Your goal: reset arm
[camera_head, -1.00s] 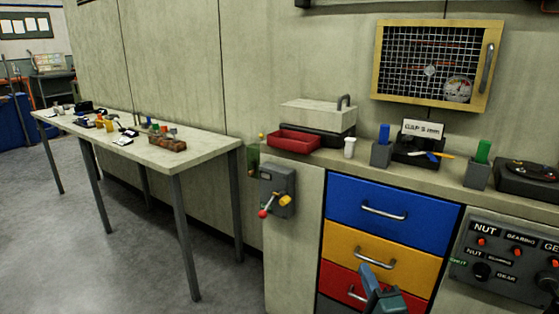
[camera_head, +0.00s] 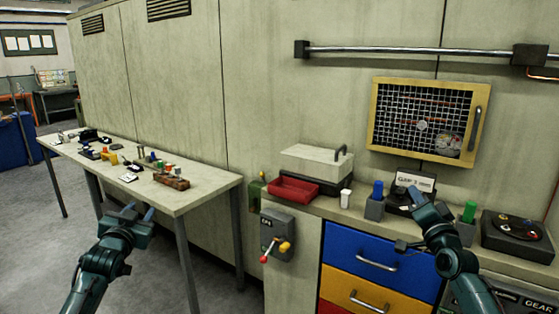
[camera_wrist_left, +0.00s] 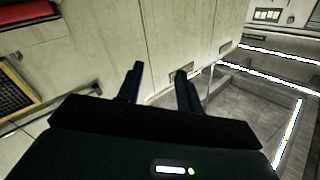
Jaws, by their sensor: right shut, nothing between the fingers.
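My left gripper (camera_head: 139,211) is raised at the left in the head view, in front of the long side table. In the left wrist view its two fingers (camera_wrist_left: 160,80) stand apart with nothing between them. My right gripper (camera_head: 418,203) is raised at the right in the head view, in front of the counter and the wall cabinet. It is shut and holds nothing. It hides part of the counter edge and the drawers behind it.
The long table (camera_head: 205,186) bears several small items. The counter holds a red tray (camera_head: 294,190), a white cup (camera_head: 345,199), a blue-topped holder (camera_head: 375,208) and a black device (camera_head: 517,236). A lever box (camera_head: 276,234) and drawers (camera_head: 358,252) are below. Floor at left is clear.

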